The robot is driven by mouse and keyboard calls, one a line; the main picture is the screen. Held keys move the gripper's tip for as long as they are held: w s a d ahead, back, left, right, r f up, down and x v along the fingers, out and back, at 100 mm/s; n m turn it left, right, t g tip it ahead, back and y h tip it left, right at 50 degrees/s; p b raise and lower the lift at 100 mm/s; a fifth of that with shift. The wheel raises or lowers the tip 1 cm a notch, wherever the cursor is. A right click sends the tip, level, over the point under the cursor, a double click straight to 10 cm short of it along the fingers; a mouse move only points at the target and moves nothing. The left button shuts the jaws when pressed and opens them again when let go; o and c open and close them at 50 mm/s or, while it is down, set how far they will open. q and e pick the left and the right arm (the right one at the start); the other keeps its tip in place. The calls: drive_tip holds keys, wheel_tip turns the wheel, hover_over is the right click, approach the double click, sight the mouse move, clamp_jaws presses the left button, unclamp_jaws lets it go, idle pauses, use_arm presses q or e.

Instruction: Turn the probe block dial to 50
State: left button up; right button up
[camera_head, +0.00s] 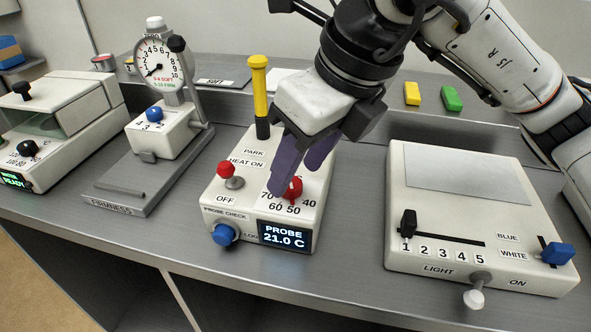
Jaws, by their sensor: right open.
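The probe block (262,210) is a white box at the middle of the bench. Its red dial (294,188) sits on the sloped top, with 70, 60, 50 and 40 readable around its near side. My right gripper (295,185) reaches down from above with its purple fingers at the dial. The fingers are open, and I cannot tell if they touch it. They hide the dial's far side and part of its scale, and the pointer's setting is unclear. The display (284,235) reads PROBE 21.0 C. My left gripper is not in view.
A red-tipped heat switch (226,170), a blue knob (224,234) and a yellow-handled probe (260,90) are on the block. A firmness gauge (158,70) stands left, a light box (470,190) right. Bare bench (350,215) lies between block and light box.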

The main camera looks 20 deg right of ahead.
drive_tip(key=v, duration=0.8)
drive_tip(key=shift+s, duration=0.1)
